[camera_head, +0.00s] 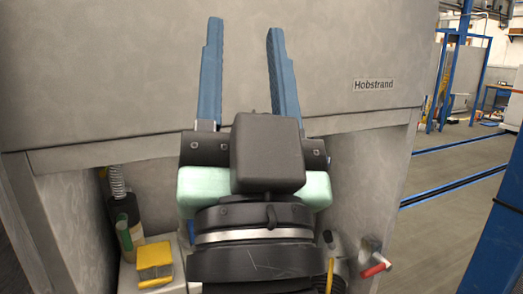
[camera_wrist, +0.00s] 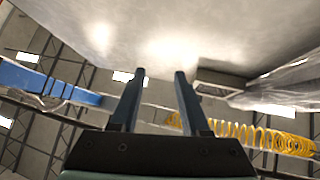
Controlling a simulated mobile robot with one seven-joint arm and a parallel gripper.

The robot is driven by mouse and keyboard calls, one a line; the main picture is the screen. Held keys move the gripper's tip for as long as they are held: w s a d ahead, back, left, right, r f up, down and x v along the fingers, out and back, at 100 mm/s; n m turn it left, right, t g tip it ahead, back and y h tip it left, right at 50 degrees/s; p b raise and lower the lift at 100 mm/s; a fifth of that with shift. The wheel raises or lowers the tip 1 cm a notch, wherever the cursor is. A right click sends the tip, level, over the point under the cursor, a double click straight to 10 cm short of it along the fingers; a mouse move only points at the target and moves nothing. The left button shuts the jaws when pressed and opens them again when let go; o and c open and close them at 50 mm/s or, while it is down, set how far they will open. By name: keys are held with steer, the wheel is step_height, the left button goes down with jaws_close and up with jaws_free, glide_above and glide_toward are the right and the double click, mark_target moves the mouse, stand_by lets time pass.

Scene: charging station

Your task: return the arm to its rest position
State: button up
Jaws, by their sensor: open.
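My gripper (camera_head: 245,40) is raised in the middle of the head view, with its two blue fingers pointing up and spread apart. Nothing is between the fingers. In the head view it stands in front of a large grey cabinet (camera_head: 330,50) labelled "Hobstrand". The wrist view also shows my gripper (camera_wrist: 161,76) open and empty, with a pale surface filling the upper part of that picture. My wrist hides the middle of the cabinet's lower recess.
In the recess stand a yellow block (camera_head: 154,262) and a dark bottle-like item (camera_head: 125,222) at left. A red-handled part (camera_head: 374,269) is at right. Open floor (camera_head: 440,190) and blue posts lie further right. The wrist view shows a coiled yellow hose (camera_wrist: 265,138).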

step_height(320, 180, up, 15)
steer(key=s+d+n+h+p, duration=0.1)
steer(key=s+h+p, duration=0.1)
steer(key=p, duration=1)
steer(key=shift+s+t, duration=0.4)
